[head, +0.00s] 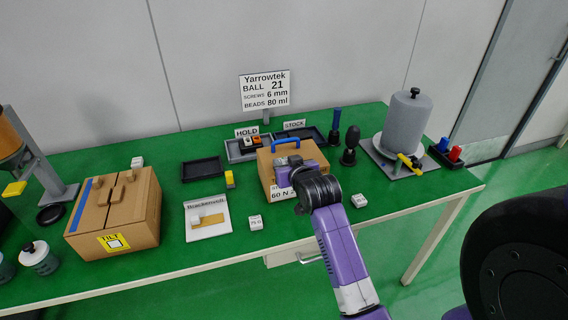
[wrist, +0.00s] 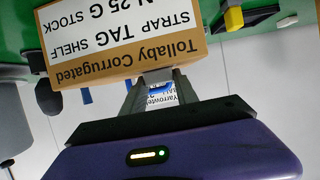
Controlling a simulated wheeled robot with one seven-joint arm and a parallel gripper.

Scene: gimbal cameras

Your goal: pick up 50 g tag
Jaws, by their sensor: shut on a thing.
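My gripper (head: 290,178) is over the cardboard box with the blue handle (head: 286,142), and my arm hides part of that box. In the wrist view the picture is upside down; my fingers (wrist: 158,80) are close together beside the box's label (wrist: 115,48). Small white tags lie on the green table: one (head: 256,223) at front centre that seems to read 75 G, one (head: 359,201) right of my arm, and one (head: 137,162) at the back left. The last two cannot be read clearly.
Dark trays (head: 202,169), a Yarrowtek sign (head: 265,91) and a grey cylinder (head: 407,125) are farther back. The front right of the green table (head: 425,185) is clear.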

